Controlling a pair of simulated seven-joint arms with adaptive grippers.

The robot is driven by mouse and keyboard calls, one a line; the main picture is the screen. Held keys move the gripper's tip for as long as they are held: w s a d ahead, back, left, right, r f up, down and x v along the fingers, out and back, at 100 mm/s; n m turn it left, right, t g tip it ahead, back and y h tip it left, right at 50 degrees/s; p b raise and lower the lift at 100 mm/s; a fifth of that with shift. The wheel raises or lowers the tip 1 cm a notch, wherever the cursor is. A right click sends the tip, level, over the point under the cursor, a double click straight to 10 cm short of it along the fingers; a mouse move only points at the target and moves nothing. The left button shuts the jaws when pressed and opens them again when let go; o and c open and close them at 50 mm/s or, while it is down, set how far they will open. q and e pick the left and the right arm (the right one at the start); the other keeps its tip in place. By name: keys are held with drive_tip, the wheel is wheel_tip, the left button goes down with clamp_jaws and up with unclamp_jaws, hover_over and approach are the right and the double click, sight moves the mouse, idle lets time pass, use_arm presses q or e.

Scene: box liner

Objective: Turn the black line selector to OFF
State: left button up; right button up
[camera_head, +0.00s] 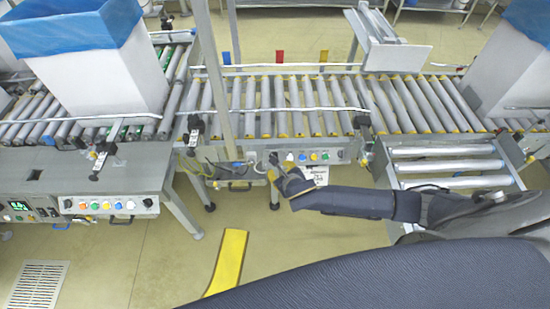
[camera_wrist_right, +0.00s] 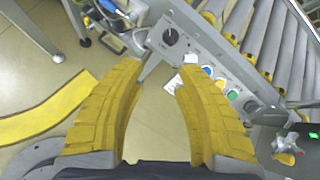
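The black selector knob (camera_wrist_right: 171,36) sits on a grey control panel in the right wrist view, with a pale pointer mark. I cannot read its label or setting. My right gripper (camera_wrist_right: 163,68) has two yellow ridged fingers, spread apart with nothing between them. The knob is beyond the fingertips, roughly in line with the gap, and not touched. In the head view my right gripper (camera_head: 278,168) is in front of the middle conveyor's panel and hides part of it. My left gripper is not in view.
Coloured buttons (camera_wrist_right: 207,72) sit beside the knob. Another panel (camera_head: 105,205) with buttons and a black knob (camera_head: 147,202) is at the left. Conveyor rollers (camera_head: 300,105) run behind the panel. A yellow floor strip (camera_head: 229,262) lies below. Cables (camera_head: 205,170) hang left of my gripper.

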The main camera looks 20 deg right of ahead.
drive_tip(key=w+d+f+n, duration=0.1)
drive_tip(key=w+f, duration=0.2)
drive_tip(key=w, duration=0.1)
drive_tip(key=w+f, duration=0.4)
drive_tip(key=w, duration=0.1)
drive_tip(key=w+d+f+n, duration=0.1)
drive_tip(key=w+f, duration=0.2)
drive_tip(key=w, duration=0.1)
drive_tip(key=shift+w+d+f+n+h, duration=0.3)
drive_tip(key=shift+d+h, duration=0.05)
drive_tip(key=shift+h, duration=0.05)
idle(0.5)
clamp_jaws()
